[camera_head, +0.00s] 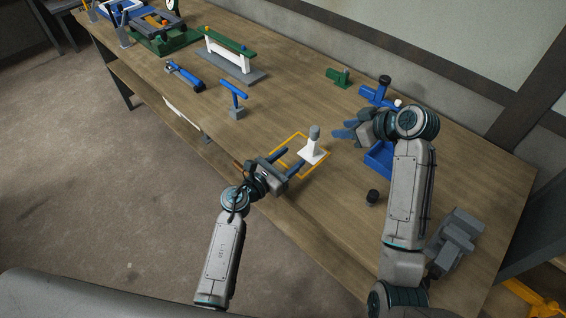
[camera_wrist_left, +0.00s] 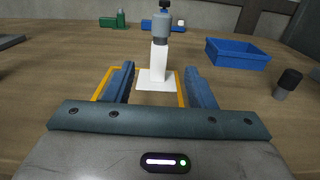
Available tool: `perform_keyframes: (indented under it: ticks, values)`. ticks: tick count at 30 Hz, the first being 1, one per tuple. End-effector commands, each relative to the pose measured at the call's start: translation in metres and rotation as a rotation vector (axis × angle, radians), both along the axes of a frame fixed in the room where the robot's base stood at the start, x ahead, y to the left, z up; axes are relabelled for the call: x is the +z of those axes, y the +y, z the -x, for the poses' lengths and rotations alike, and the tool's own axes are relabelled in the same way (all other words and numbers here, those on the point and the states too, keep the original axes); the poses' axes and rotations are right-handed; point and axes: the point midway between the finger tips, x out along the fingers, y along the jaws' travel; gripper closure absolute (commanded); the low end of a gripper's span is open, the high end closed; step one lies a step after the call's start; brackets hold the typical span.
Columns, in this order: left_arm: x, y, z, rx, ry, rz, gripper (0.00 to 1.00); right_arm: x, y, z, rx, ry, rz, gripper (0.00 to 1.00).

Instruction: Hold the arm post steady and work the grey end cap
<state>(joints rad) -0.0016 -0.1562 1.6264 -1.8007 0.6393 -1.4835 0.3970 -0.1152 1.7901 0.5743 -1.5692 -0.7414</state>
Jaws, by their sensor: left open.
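The white arm post (camera_head: 312,150) stands upright on its square foot inside a yellow outline on the bench, with the grey end cap (camera_head: 314,131) on top. In the left wrist view the post (camera_wrist_left: 158,62) and cap (camera_wrist_left: 162,28) are straight ahead, roughly midway between the fingers. My left gripper (camera_head: 294,164) is open and low, just short of the post; its fingers do not appear to touch it. My right gripper (camera_head: 343,132) is to the right of the cap, apart from it, fingers pointing left; its opening is unclear.
A blue tray (camera_wrist_left: 238,52) is right of the post, partly behind my right arm in the head view. A dark knob (camera_head: 372,198) stands nearer the front edge. Blue (camera_head: 234,98) and green (camera_head: 339,77) parts stand further off.

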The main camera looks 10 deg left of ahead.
Motion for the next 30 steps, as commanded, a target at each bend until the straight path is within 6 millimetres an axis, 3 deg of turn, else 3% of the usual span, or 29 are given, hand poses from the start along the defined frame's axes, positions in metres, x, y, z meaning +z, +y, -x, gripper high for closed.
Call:
perform_keyframes:
  ticks: [12,26,27,30]
  values:
    - [0.001,-0.042,-0.059,0.001,0.002,0.004,0.5,0.0,0.0,0.0,0.0,0.0,0.0,0.64]
    - [0.0,-0.051,-0.07,0.001,0.002,0.004,0.5,0.0,0.0,0.0,0.0,0.0,0.0,0.64]
    - [0.0,-0.051,-0.07,0.001,0.002,0.004,0.52,0.0,0.0,0.0,0.0,0.0,0.0,0.64]
    - [0.0,-0.051,-0.07,0.001,0.002,0.004,0.72,0.0,0.0,0.0,0.0,0.0,0.0,0.64]
